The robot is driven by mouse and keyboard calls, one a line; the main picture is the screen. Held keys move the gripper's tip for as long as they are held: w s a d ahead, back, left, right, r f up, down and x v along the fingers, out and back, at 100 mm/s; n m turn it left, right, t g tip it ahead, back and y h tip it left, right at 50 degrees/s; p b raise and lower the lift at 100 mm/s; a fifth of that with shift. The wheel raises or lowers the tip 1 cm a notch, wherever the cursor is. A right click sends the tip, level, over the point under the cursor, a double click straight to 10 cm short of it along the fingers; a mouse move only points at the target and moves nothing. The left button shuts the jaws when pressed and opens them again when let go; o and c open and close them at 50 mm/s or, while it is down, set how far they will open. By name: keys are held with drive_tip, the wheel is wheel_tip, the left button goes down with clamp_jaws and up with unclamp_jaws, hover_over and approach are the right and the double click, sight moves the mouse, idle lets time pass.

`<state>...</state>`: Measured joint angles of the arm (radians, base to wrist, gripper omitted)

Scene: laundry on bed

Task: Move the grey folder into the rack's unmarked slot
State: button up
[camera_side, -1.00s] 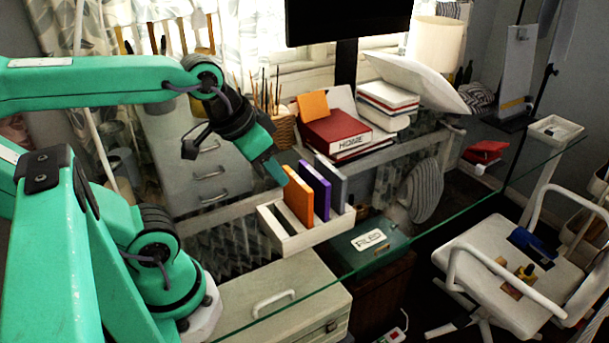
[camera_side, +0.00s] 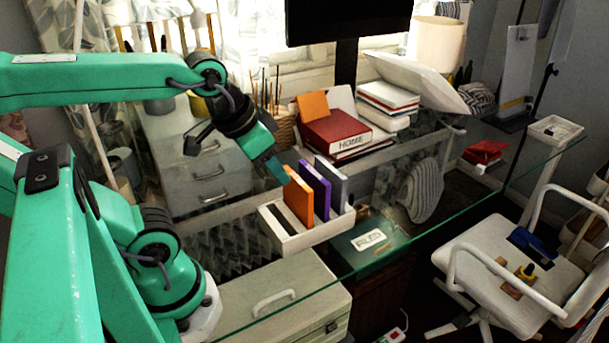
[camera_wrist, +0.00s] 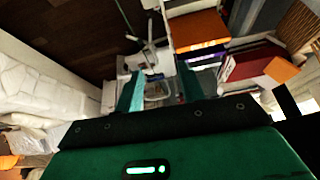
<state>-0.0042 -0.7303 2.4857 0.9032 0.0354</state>
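The grey folder (camera_side: 331,182) stands upright at the right end of the row in the white rack (camera_side: 301,238). A purple folder (camera_side: 316,189) and an orange folder (camera_side: 298,196) stand to its left. My gripper (camera_side: 278,170) is just left of the orange folder's top, apart from the grey folder. In the wrist view its two teal fingers (camera_wrist: 159,90) are spread with nothing held between them. There the orange folder (camera_wrist: 198,32) and purple folder (camera_wrist: 205,52) lie beyond the right finger. Slot markings cannot be made out.
The rack stands on a glass desk edge (camera_side: 421,236). A red book (camera_side: 335,129) and stacked books (camera_side: 387,100) lie behind it. A reed holder (camera_side: 283,130) stands behind my gripper. A white chair (camera_side: 510,275) is at the right.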

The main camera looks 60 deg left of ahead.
drive_tip(key=w+m, duration=0.1)
drive_tip(key=m+g, duration=0.5)
drive_tip(key=m, duration=1.1)
hover_over(329, 178)
wheel_tip(329, 178, down, 7)
drive_tip(key=shift+w+a+f, duration=0.1)
drive_tip(key=shift+w+a, duration=0.05)
drive_tip(key=shift+w+a+f+m+g, duration=0.3)
drive_tip(key=shift+w+f, duration=0.1)
drive_tip(key=shift+f, duration=0.15)
drive_tip(key=shift+f, duration=1.2)
drive_tip(key=shift+f, duration=0.1)
drive_tip(key=shift+s+f, duration=0.2)
drive_tip(key=shift+f, duration=2.3)
